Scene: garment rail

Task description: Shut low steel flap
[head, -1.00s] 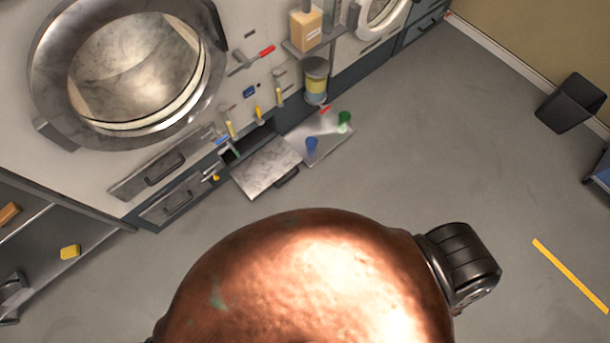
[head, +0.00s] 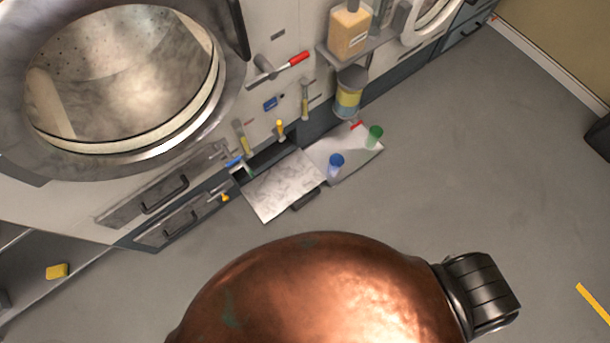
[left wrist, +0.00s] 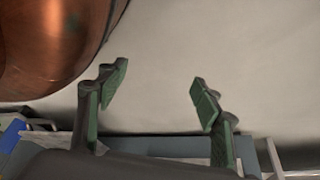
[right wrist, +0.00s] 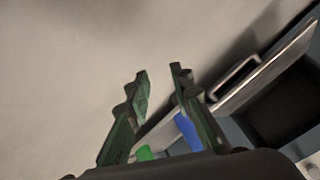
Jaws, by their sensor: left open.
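The low steel flap (head: 283,186) is open in the head view. It stands out from the foot of the machine front, with its dark handle (head: 306,199) at the outer edge and a dark opening (head: 266,156) behind it. In the right wrist view the flap (right wrist: 272,68) shows nearly edge-on at the right, with its handle facing the gripper side. My right gripper (right wrist: 159,72) is partly open and empty, left of the handle and apart from it. My left gripper (left wrist: 156,82) is wide open and empty over bare floor. Neither gripper shows in the head view.
A pale sheet (head: 340,152) beside the flap bears a blue cup (head: 336,161) and a green cup (head: 375,134). A closed drawer (head: 165,195) is left of the flap. Floor in front is clear.

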